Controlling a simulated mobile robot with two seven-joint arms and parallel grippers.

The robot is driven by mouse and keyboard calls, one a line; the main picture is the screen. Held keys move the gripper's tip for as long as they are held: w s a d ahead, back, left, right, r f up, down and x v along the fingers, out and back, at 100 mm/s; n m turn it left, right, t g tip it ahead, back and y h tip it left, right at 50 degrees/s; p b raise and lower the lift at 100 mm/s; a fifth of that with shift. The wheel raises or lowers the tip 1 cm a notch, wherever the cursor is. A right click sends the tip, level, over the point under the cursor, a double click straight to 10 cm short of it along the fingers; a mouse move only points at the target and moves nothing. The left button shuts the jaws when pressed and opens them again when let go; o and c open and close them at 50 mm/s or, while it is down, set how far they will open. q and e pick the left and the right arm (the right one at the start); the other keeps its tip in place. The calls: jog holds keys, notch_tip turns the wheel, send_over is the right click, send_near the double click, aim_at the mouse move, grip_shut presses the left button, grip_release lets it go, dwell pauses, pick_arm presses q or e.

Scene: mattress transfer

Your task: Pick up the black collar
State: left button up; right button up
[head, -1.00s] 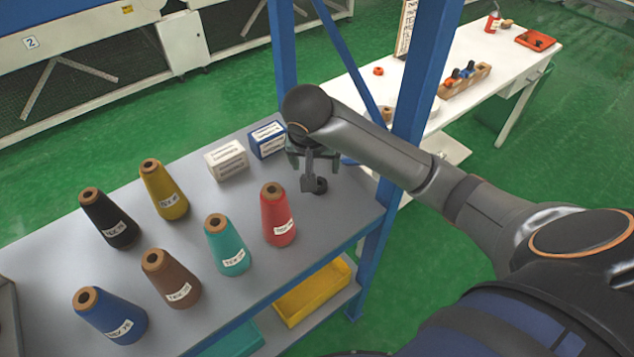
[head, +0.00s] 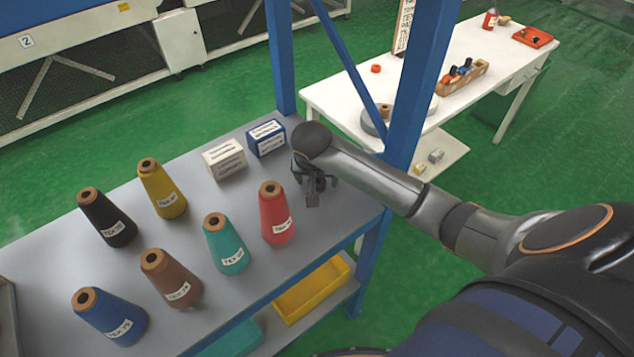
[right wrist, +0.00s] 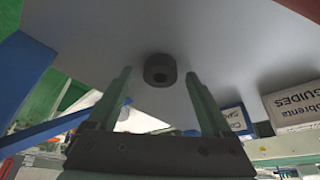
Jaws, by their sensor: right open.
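The black collar (right wrist: 160,68) is a short dark ring with a hole, lying on the grey shelf top in the right wrist view. It appears ahead of and between the two fingers, with space on both sides. My right gripper (right wrist: 159,76) is open and empty. In the head view my right gripper (head: 312,192) is over the shelf's right end, to the right of the red cone, and largely hides the collar. My left gripper is not in view.
A red cone (head: 276,215) stands close left of my right gripper, with several other thread cones farther left. A white box (head: 224,160) and a blue box (head: 266,138) stand behind. A blue post (head: 420,90) rises near my right arm.

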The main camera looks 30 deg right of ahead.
jog(key=shift+c, duration=0.3)
grip_shut()
dwell(0.3)
